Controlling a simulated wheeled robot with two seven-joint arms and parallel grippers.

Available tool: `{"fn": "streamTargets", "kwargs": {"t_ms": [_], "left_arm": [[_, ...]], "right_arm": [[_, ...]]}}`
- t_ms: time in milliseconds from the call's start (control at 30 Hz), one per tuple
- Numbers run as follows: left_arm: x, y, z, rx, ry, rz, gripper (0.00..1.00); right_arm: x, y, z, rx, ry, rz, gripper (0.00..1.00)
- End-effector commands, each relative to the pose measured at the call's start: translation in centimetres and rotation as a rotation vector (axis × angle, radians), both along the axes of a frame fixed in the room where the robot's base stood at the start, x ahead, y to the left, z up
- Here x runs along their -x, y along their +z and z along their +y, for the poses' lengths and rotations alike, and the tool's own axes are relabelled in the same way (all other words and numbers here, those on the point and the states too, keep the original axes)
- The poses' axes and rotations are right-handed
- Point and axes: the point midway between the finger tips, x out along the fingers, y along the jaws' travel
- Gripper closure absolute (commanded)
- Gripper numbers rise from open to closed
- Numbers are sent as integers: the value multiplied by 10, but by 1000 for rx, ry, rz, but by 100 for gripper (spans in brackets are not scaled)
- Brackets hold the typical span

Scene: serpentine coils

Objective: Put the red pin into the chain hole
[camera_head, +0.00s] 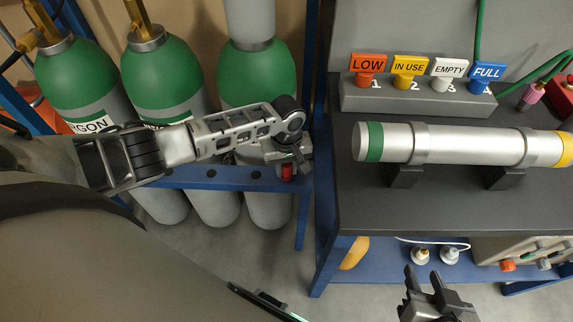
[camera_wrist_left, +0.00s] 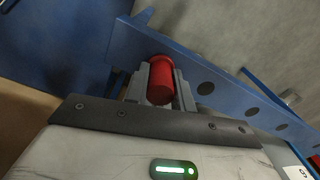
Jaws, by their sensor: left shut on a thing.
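The red pin (camera_head: 287,173) is held in my left gripper (camera_head: 286,164), beside the right end of the blue rail (camera_head: 225,183) in front of the gas cylinders. In the left wrist view the red pin (camera_wrist_left: 161,80) sits between the two grey fingers, with its rounded end showing. The blue rail (camera_wrist_left: 190,70) runs behind it with several dark round holes (camera_wrist_left: 206,88). I cannot tell which hole is the chain hole, and the pin appears outside the holes I see. My right gripper (camera_head: 424,277) is at the bottom, fingers apart and empty.
Several green-topped cylinders (camera_head: 75,75) stand behind the rail. The dark workbench (camera_head: 350,205) at right bears a silver tube (camera_head: 470,143) on stands and a block with coloured tags (camera_head: 415,98). A blue post (camera_head: 315,60) stands between rack and bench.

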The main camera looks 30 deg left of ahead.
Motion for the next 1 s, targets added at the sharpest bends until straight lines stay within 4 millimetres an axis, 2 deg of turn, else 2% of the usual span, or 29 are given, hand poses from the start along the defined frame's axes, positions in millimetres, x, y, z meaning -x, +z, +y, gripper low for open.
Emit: {"fn": "streamTargets", "kwargs": {"t_ms": [267, 300, 367, 400, 800, 1000], "left_arm": [[0, -3, 0, -1, 0, -2, 100], [0, -3, 0, -1, 0, -2, 70], [1, -4, 0, -1, 0, 0, 53], [1, -4, 1, -2, 0, 1, 50], [0, -3, 0, -1, 1, 0, 50], [0, 41, 1, 0, 0, -4, 50]], "right_arm": [[0, -1, 0, 0, 0, 0, 64], [0, -1, 0, 0, 0, 0, 64], [0, -1, 0, 0, 0, 0, 64], [0, -1, 0, 0, 0, 0, 64], [0, 1, 1, -14, -2, 3, 64], [-1, 20, 1, -9, -2, -11, 64]]}}
